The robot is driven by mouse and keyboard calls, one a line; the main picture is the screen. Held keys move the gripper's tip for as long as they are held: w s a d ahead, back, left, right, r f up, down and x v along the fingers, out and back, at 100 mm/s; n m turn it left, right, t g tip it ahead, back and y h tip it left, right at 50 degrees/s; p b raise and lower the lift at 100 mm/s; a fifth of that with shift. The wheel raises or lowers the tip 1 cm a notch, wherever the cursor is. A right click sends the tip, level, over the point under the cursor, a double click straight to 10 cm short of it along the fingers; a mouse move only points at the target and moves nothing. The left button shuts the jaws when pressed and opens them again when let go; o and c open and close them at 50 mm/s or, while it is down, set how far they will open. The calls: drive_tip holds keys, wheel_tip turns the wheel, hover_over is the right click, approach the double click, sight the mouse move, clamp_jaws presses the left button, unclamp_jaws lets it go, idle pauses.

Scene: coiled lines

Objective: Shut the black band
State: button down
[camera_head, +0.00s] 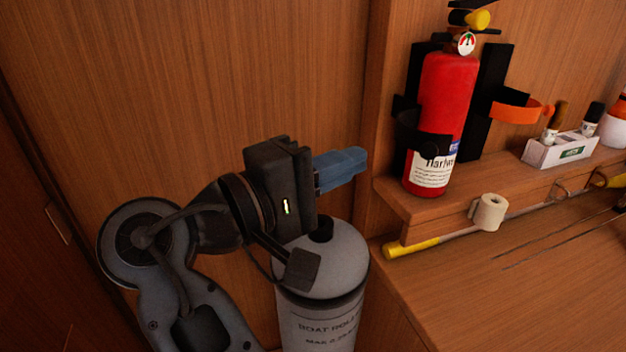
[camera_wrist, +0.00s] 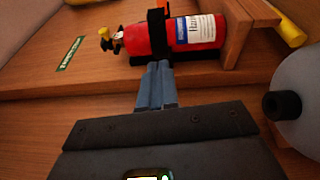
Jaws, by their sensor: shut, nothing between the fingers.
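The black band (camera_head: 412,132) is on the lower part of the red fire extinguisher (camera_head: 447,95), at its left side in the head view. In the wrist view the black band (camera_wrist: 157,35) crosses the red body of the extinguisher (camera_wrist: 136,38). I cannot tell whether the band's end is fastened. My gripper (camera_head: 362,160) is shut and empty, its blue fingers pointing right, left of the extinguisher. In the wrist view the fingertips (camera_wrist: 158,64) appear just below the band; contact is unclear.
An orange band (camera_head: 520,110) stands out to the right of the black backplate (camera_head: 485,100). A grey boat roller (camera_head: 325,265) stands below my gripper. A white box (camera_head: 560,149) is on the shelf, and a yellow-ended pole (camera_head: 412,248) runs along the shelf's front.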

sight(418, 134)
drive_tip(key=d, duration=0.6)
drive_tip(key=shift+w+r, duration=0.2)
drive_tip(key=shift+w, duration=0.1)
drive_tip(key=shift+d, duration=0.15)
